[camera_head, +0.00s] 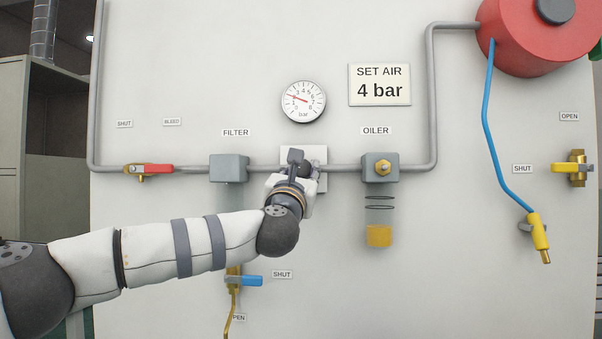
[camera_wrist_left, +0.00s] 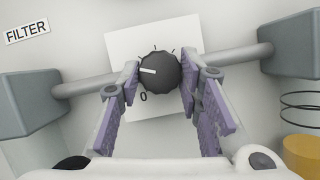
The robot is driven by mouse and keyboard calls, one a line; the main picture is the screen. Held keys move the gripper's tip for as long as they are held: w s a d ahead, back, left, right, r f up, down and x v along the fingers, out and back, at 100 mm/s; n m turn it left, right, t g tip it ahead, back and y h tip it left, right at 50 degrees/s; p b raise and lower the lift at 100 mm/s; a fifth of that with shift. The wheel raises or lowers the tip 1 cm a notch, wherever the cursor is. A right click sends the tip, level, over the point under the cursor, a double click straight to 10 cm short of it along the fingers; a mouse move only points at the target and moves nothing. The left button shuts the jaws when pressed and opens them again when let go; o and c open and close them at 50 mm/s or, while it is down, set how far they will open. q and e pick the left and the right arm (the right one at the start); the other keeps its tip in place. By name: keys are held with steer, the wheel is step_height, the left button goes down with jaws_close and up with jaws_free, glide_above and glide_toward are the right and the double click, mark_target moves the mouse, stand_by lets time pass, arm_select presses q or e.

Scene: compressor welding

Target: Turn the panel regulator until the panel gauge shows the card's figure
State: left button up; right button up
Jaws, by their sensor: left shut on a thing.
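The panel gauge (camera_head: 303,101) is a round white dial marked in bar. Its red needle points left and slightly up, near 2. The card (camera_head: 380,85) reads "SET AIR 4 bar". The panel regulator's black knob (camera_wrist_left: 159,71) has a white pointer line facing left, above the printed 0. My left gripper (camera_wrist_left: 159,76) is shut on the knob, with one purple-padded finger on each side. In the head view my left gripper (camera_head: 304,172) covers most of the regulator, below the gauge. My right gripper is not in view.
The filter (camera_head: 229,168) is left of the regulator and the oiler (camera_head: 380,168) right, joined by a grey pipe. A red-handled valve (camera_head: 148,169) is at left. A blue-handled valve (camera_head: 245,281) sits below my arm.

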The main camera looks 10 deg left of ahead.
arm_select(q)
steer(key=shift+m, duration=0.4)
steer(key=m+h, duration=0.2)
steer(key=shift+a+r+m, duration=0.15)
steer(key=shift+m, duration=0.25)
steer(key=m+g+h, duration=0.1)
steer(key=m+h, duration=0.1)
steer(key=m, duration=0.2)
steer(key=shift+a+m, duration=0.1)
steer(key=shift+m, duration=0.3)
steer(key=m+g+h, duration=0.1)
steer(key=m, duration=0.4)
steer(key=shift+r+g+h, duration=0.15)
steer(key=shift+g+h, duration=0.25)
steer(key=shift+m+g, duration=0.5)
steer(key=shift+m, duration=1.2)
steer(key=shift+a, duration=0.1)
steer(key=o, duration=1.2)
steer(key=shift+c, duration=0.2)
